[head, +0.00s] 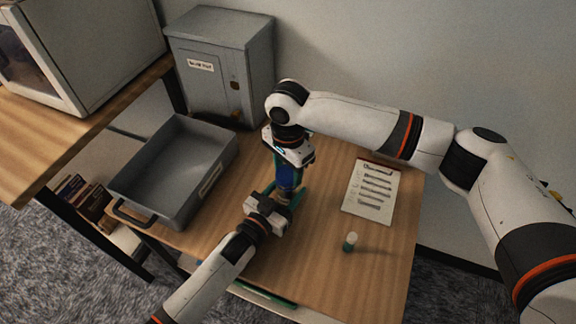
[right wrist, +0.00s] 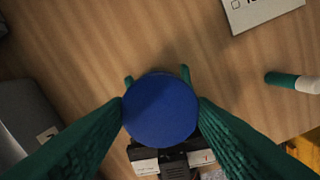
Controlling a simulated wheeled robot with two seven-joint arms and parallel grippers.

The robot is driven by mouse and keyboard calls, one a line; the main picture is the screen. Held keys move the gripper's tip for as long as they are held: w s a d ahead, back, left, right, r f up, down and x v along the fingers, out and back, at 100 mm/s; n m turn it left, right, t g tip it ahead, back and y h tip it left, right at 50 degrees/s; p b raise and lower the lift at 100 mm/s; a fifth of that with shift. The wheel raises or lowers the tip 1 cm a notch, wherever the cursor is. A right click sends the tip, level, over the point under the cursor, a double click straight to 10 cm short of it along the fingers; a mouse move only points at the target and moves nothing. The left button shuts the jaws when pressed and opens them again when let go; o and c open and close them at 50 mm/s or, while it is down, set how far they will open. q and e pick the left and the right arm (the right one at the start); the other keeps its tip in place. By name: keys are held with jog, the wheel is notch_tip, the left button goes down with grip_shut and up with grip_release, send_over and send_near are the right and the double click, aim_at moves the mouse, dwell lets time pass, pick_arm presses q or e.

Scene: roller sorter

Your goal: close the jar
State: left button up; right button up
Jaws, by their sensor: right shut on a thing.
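The round blue lid (right wrist: 160,108) lies between the two green fingers of my right gripper (right wrist: 160,106), which is shut on it. In the head view my right gripper (head: 288,178) points down over the table's middle. My left gripper (head: 290,203) reaches in low from the front. Its green fingertips stick out past the lid on both sides in the right wrist view. The jar is mostly hidden under the lid and between the grippers. I cannot tell whether the lid touches the jar or whether the left fingers press on it.
A grey tray (head: 122,185) with a handle is at the left of the table. A grey metal box (head: 211,90) stands behind it. A printed sheet (head: 372,188) and a small green vial with a white cap (head: 350,242) lie to the right. Bare wood surrounds the vial.

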jog(key=shift+f, duration=0.35)
jog(key=m, duration=0.9)
jog(key=shift+s+a, duration=0.1)
jog(key=m, duration=0.4)
jog(key=o, duration=0.9)
jog(key=shift+r, duration=0.1)
